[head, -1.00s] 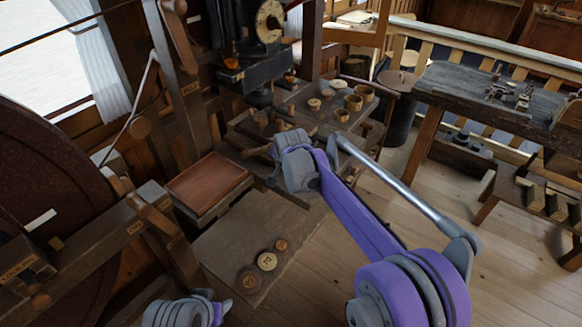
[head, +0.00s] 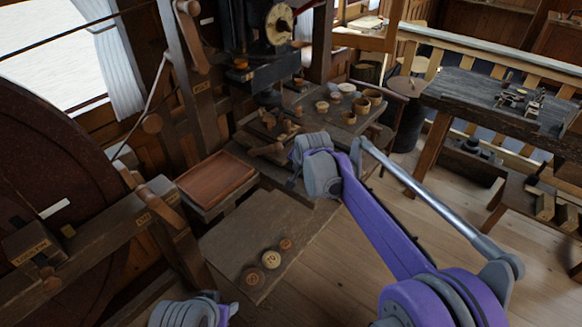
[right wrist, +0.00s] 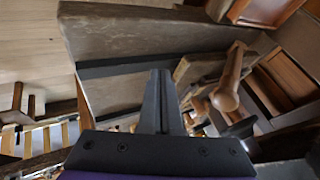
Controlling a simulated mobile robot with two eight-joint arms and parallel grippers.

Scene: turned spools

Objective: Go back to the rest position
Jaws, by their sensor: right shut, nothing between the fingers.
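My right gripper (head: 292,182) hangs at the end of the purple and grey right arm, by the near edge of the workbench. Its fingers are mostly hidden by the wrist in the head view. In the right wrist view its fingers (right wrist: 160,75) are together and empty. My left gripper (head: 228,311) is only partly in view at the bottom of the head view, and its fingers cannot be made out. Three round wooden discs (head: 270,259) lie in a row on a low board (head: 225,235), apart from both grippers.
A reddish-brown tray (head: 215,178) stands left of the right gripper. The workbench behind holds several small turned cups (head: 362,105). A large dark wheel (head: 50,150) and levers (head: 160,205) stand at the left. A dark table (head: 460,95) is at the right; plank floor (head: 340,265) is clear.

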